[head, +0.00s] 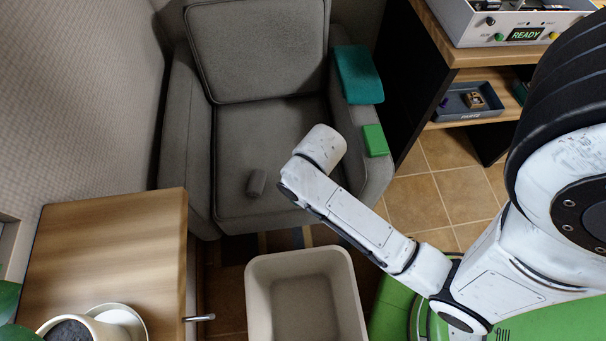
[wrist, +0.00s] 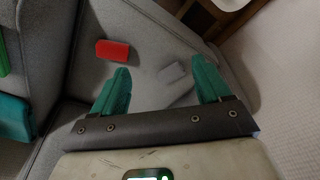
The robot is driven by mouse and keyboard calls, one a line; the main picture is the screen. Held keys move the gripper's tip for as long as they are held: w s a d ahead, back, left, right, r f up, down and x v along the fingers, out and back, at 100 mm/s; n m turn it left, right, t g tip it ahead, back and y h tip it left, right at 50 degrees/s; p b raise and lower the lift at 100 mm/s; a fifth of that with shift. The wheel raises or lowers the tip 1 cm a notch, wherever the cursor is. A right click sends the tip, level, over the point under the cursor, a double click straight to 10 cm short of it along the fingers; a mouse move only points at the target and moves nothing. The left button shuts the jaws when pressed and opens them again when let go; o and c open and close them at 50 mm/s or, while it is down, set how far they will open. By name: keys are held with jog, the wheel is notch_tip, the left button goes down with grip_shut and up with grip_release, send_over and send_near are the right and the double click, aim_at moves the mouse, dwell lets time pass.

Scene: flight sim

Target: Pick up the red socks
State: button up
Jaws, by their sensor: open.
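The red socks show in the wrist view as a small red block-shaped bundle (wrist: 113,50) on the grey armchair's seat. They lie just beyond and left of my left fingertip, not between the fingers. In the head view I cannot see them; my arm covers part of the seat. My gripper (wrist: 161,72) has teal fingers spread wide with nothing held between them. It hangs over the seat; in the head view the fingers are hidden behind my white wrist.
A grey roll (head: 256,183) lies on the armchair (head: 258,130) seat. A teal cloth (head: 358,74) and a green block (head: 375,140) rest on the right armrest. An open beige bin (head: 258,290) stands in front. A wooden table (head: 110,250) is at left, a shelf (head: 470,58) at right.

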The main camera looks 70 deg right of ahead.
jog(key=o, duration=0.4)
jog(key=d+f+m+b, duration=0.1)
jog(key=d+f+b, duration=0.1)
jog(key=d+f, duration=0.2)
jog(key=w+d+f+m+h+b, duration=0.1)
jog(key=d+f+m, duration=0.1)
jog(key=d+f, duration=0.2)
jog(key=w+d+f+m+t+b, duration=0.1)
jog(key=d+f+b, duration=0.1)
jog(key=d+f, duration=0.2)
jog(key=shift+w+d+f+m+b, duration=0.15)
jog(key=shift+d+f+b, duration=0.05)
jog(key=shift+d, duration=0.2)
jog(key=shift+w+d+f+m+b, duration=0.1)
jog(key=shift+d+f+m+b, duration=0.05)
jog(key=shift+d, duration=0.25)
jog(key=shift+h, duration=0.3)
jog(key=x, duration=0.2)
jog(key=b+x, duration=0.1)
jog(key=x, duration=0.1)
jog(key=shift+s+d+f, duration=0.1)
jog(key=shift+d+f, duration=0.2)
jog(key=shift+d, duration=0.1)
jog(key=shift+b+x, duration=1.2)
jog(key=shift+x, duration=2)
